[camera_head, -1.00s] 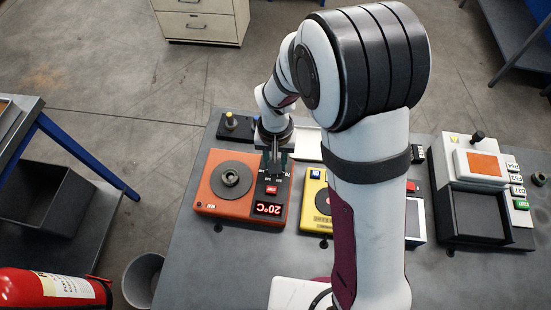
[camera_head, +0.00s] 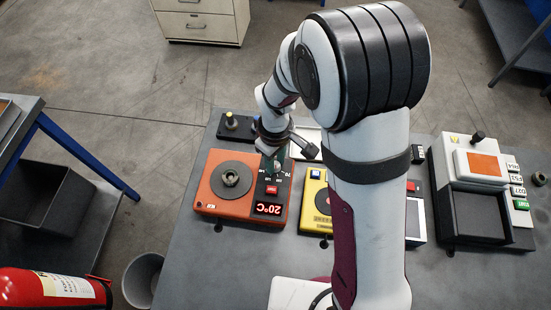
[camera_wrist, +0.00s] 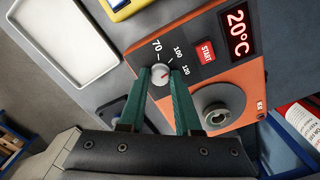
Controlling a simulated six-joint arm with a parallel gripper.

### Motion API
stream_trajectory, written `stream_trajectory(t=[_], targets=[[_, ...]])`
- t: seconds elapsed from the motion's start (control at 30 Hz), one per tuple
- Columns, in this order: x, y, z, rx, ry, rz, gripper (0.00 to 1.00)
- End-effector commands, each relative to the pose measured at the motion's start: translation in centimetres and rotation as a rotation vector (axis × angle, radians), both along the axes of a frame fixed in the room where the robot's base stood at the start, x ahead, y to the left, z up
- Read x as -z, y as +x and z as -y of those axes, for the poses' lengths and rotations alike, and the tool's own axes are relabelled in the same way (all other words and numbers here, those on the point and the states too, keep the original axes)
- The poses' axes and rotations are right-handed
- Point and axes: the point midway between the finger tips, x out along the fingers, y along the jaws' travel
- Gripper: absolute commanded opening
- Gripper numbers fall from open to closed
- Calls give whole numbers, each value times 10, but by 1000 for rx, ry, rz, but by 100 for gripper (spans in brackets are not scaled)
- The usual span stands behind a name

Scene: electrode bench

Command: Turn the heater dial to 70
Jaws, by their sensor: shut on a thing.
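The orange heater (camera_head: 215,212) stands on the bench; its plate and a metal piece on it also show in the wrist view. Its display (camera_wrist: 238,32) reads 20°C. The white heater dial (camera_wrist: 161,76) sits on the dark panel with the labels 70, 100 and 120 around it. A small red mark shows on the dial, but its exact direction is hard to read. My gripper (camera_wrist: 160,72) is shut on the dial, with a green finger on either side. In the head view my gripper (camera_head: 273,164) is over the heater panel, hiding the dial.
A red START button (camera_wrist: 202,52) lies close to the fingers. A yellow device (camera_head: 316,203) stands just right of the heater. A white tray (camera_wrist: 62,45) lies beyond the panel. My arm hides the bench's middle. A device with an orange top (camera_head: 483,164) stands at the right.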

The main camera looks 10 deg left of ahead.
Motion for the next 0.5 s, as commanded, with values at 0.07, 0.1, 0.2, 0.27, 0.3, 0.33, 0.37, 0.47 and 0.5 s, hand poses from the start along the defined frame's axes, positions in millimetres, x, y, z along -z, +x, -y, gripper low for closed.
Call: stream_trajectory(t=[0.07, 0.1, 0.2, 0.27, 0.3, 0.33, 0.37, 0.47, 0.5], targets=[[0, -1, 0, -69, -1, -3, 0], [0, -1, 1, -107, -1, -3, 0], [0, -1, 1, -202, -1, -3, 0], [0, -1, 1, -259, -2, -3, 0], [0, -1, 1, -297, -2, -3, 0], [0, -1, 1, -325, -2, -3, 0], [0, -1, 1, -354, -2, -3, 0], [0, -1, 1, -449, -2, -3, 0], [0, -1, 1, -487, -2, -3, 0]])
